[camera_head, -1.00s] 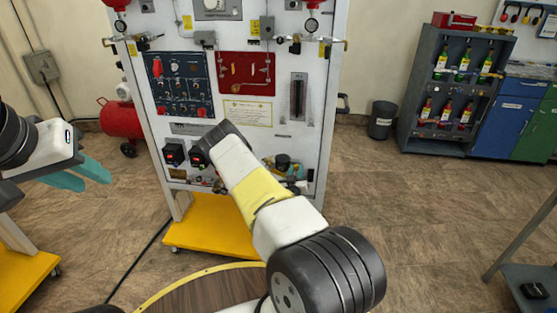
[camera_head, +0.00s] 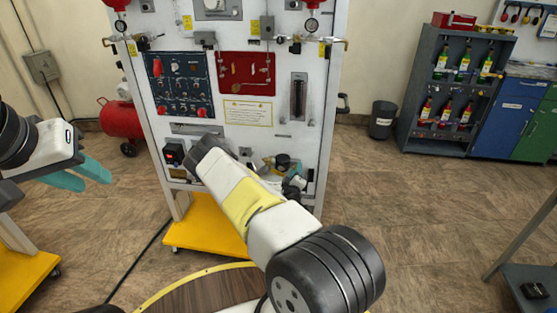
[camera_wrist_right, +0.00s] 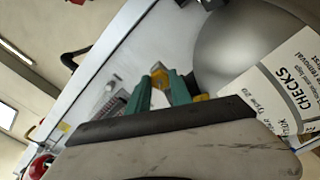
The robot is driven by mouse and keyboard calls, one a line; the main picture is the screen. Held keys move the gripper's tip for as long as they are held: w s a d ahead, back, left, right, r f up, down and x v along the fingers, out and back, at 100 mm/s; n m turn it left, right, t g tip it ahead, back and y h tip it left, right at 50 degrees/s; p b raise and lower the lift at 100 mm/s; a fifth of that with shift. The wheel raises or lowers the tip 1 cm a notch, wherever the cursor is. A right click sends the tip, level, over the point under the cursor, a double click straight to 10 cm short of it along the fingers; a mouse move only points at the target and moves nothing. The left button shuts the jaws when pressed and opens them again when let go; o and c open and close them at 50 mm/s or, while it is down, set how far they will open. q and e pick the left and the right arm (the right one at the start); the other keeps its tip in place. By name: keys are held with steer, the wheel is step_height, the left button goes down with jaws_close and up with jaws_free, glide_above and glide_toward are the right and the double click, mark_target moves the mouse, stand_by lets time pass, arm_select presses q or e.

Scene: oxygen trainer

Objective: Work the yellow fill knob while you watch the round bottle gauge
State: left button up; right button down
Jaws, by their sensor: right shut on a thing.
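The yellow fill knob (camera_wrist_right: 160,76) shows between the two teal fingers of my right gripper (camera_wrist_right: 160,86) in the right wrist view; the gripper is shut on it. A large grey rounded bottle (camera_wrist_right: 235,45) with a white "CHECKS" label is close beside the fingers. My left gripper (camera_head: 96,182) is open and empty, left of the panel.
The white trainer panel (camera_head: 285,130) stands on a yellow base (camera_head: 205,225). A red tank (camera_head: 122,120) is behind it at the left. A bin (camera_head: 382,118) and a bottle rack (camera_head: 455,90) stand at the right. The floor between is clear.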

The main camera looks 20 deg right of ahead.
steer(key=shift+n, duration=0.8)
steer(key=c, duration=1.4)
jaws_free()
steer(key=shift+c, duration=0.2)
steer(key=v, duration=0.7)
steer(key=shift+s+a, duration=0.3)
